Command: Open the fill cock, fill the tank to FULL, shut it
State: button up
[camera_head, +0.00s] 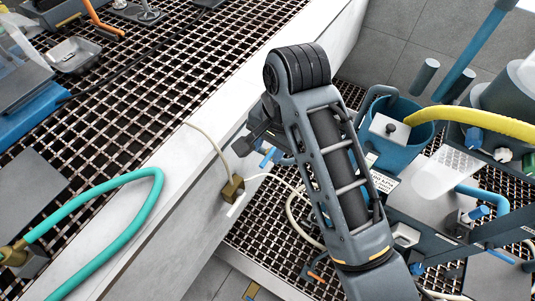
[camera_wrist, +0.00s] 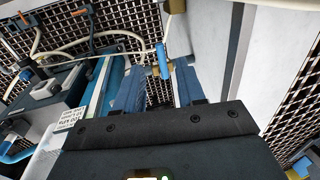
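A small blue lever (camera_head: 268,158), which looks like the fill cock's handle, shows beside my gripper (camera_head: 252,140) in the head view. A blue round tank (camera_head: 397,152) stands right of my arm, partly hidden. A white label with text (camera_head: 383,180) is below it; it also shows in the wrist view (camera_wrist: 72,117). The water level cannot be seen.
A pale ledge (camera_head: 160,185) runs diagonally left of my gripper. A brass fitting (camera_head: 233,188) with thin hoses is on its side. A teal hose (camera_head: 125,235) lies at left, and a yellow hose (camera_head: 480,120) reaches the tank.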

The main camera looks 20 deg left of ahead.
aim_at(263, 164)
jog(key=f, duration=0.3)
jog(key=a+f, duration=0.1)
jog(key=f, duration=0.1)
jog(key=shift+f, duration=0.4)
grip_shut()
